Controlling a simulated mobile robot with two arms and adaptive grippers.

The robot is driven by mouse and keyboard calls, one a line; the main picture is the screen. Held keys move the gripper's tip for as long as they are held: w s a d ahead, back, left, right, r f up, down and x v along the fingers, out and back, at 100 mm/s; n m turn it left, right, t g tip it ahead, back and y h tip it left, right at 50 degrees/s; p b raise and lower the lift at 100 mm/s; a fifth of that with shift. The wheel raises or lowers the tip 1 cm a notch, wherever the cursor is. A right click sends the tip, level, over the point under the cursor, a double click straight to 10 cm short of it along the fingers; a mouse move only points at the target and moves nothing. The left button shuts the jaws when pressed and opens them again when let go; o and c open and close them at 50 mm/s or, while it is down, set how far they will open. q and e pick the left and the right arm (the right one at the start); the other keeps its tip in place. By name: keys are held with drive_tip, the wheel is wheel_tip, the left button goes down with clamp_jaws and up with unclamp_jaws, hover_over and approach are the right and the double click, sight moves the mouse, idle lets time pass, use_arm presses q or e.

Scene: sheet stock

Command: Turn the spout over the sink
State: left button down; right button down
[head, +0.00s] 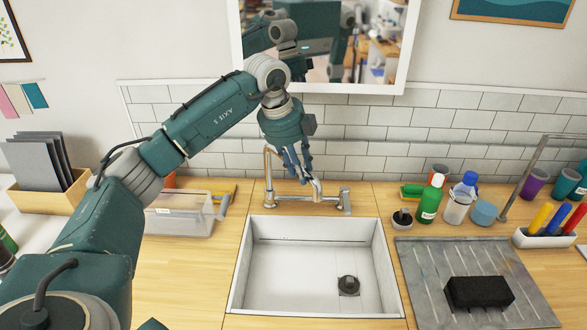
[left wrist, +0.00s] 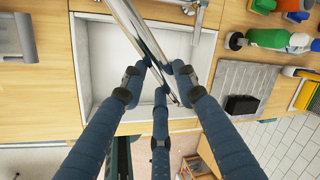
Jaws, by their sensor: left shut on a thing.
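The chrome faucet spout (head: 267,166) rises at the back of the white sink (head: 237,275). Its upper part is partly hidden behind my left gripper (head: 303,170). The spout also crosses the left wrist view as a shiny slanted bar (left wrist: 143,38). There the blue fingers of my left gripper (left wrist: 157,75) close around its lower end, over the sink (left wrist: 90,62). The chrome faucet base (head: 300,198) runs along the counter behind the basin. My right gripper is not in view.
A green bottle (head: 430,199), a blue-capped bottle (head: 459,203) and a grey drainboard (head: 425,285) with a black block (head: 479,292) are right of the sink. A clear bin (head: 180,219) is left. A mirror (head: 403,60) hangs behind. The basin is empty except for a dark drain fitting (head: 348,285).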

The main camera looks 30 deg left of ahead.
use_arm(q)
drive_tip(key=shift+w+r, duration=0.1)
drive_tip(key=c, duration=1.4)
unclamp_jaws()
drive_tip(key=shift+o, duration=0.5)
drive_tip(key=shift+w+d, duration=0.1)
drive_tip(key=v, duration=1.2)
